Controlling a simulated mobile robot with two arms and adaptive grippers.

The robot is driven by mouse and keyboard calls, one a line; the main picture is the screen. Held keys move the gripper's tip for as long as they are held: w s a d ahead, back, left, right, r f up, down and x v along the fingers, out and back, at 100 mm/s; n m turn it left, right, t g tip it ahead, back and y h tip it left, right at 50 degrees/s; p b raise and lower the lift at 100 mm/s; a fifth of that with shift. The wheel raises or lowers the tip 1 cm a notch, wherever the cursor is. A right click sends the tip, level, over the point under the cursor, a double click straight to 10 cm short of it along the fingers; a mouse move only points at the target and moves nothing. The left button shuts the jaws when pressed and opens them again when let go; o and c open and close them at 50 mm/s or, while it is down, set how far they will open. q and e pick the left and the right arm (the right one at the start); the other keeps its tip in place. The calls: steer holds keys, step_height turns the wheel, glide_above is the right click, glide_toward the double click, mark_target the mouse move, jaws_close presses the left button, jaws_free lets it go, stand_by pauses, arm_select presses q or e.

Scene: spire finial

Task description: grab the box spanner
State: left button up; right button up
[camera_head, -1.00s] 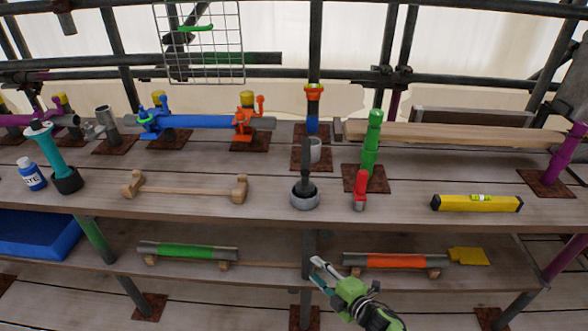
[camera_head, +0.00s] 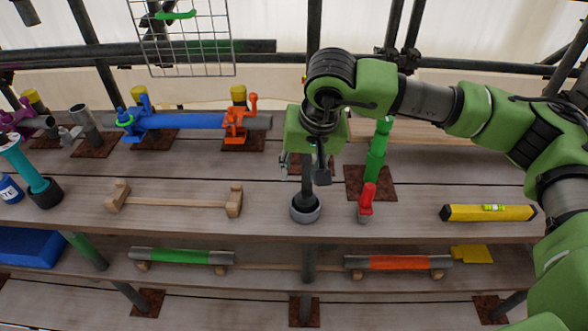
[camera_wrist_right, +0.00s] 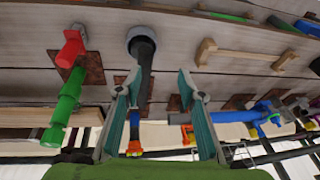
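The box spanner, as far as I can tell, is the dark tool (camera_head: 307,186) standing upright in a round grey cup (camera_head: 305,210) on the upper shelf. In the right wrist view its dark shaft (camera_wrist_right: 146,68) rises from the cup (camera_wrist_right: 140,38). My right gripper (camera_head: 306,162) is above the cup, at the tool's upper part, pointing down toward the shelf. In the right wrist view the teal fingers of my right gripper (camera_wrist_right: 158,82) are spread apart, with the shaft near the left finger. Contact is not clear. My left gripper is out of view.
A red-handled tool (camera_head: 367,198) and a green post (camera_head: 376,155) stand close on the right. A yellow level (camera_head: 489,213) lies farther right. A wooden rack (camera_head: 175,202) is on the left. Blue pipe (camera_head: 190,121) with orange clamp (camera_head: 240,122) is behind.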

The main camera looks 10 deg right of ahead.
mark_target(309, 171)
steer(key=d, duration=0.1)
steer(key=w+d+r, duration=0.1)
steer(key=r+n+t+h, duration=0.1)
steer(key=shift+w+d+r, duration=0.1)
steer(key=shift+w+d, duration=0.15)
steer(key=shift+d, duration=0.15)
steer(key=shift+w+d+f, duration=0.1)
steer(key=shift+w+f, duration=0.05)
steer(key=shift+f, duration=0.2)
steer(key=p+x, duration=0.2)
steer(key=x, duration=0.5)
steer(key=shift+w+f, duration=0.1)
steer(key=shift+f, duration=0.15)
steer(key=shift+f+p, duration=0.2)
steer(key=shift+p, duration=0.2)
steer(key=p+x, duration=0.2)
steer(key=x, duration=0.2)
steer(key=shift+w+f, duration=0.1)
steer(key=shift+f, duration=0.1)
steer(key=shift+w+f, duration=0.1)
steer(key=shift+f, duration=0.15)
jaws_close()
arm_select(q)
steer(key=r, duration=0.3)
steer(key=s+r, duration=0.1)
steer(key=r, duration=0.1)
arm_select(e)
steer(key=shift+r, duration=0.15)
